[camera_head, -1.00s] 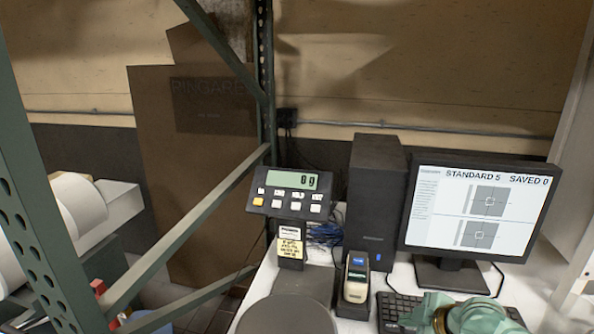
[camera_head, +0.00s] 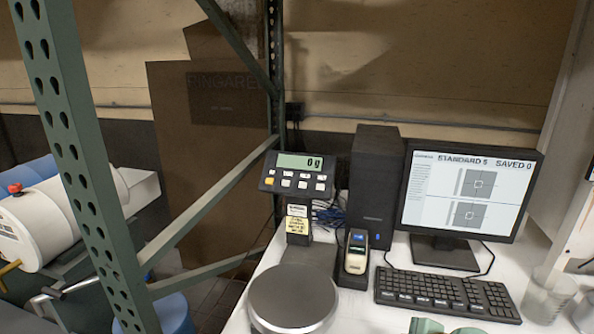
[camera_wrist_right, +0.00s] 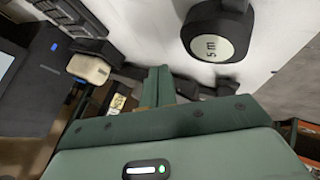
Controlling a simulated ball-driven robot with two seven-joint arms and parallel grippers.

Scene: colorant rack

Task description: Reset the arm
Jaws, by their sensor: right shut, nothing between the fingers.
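My right arm shows only as a sliver of green at the bottom edge of the head view, below the keyboard. In the right wrist view my right gripper (camera_wrist_right: 159,86) has its two green fingers together, with nothing between them. It is over the white desk area, apart from the handheld device (camera_wrist_right: 88,68). My left gripper is in neither view.
A scale pan (camera_head: 293,298) and its display (camera_head: 298,174) stand left of a black tower (camera_head: 372,190), a monitor (camera_head: 466,200) and a keyboard (camera_head: 445,292). Clear cups (camera_head: 548,296) stand at right. A green rack post (camera_head: 85,170) stands at left. A dark object labelled "5 m" (camera_wrist_right: 213,45) is near the gripper.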

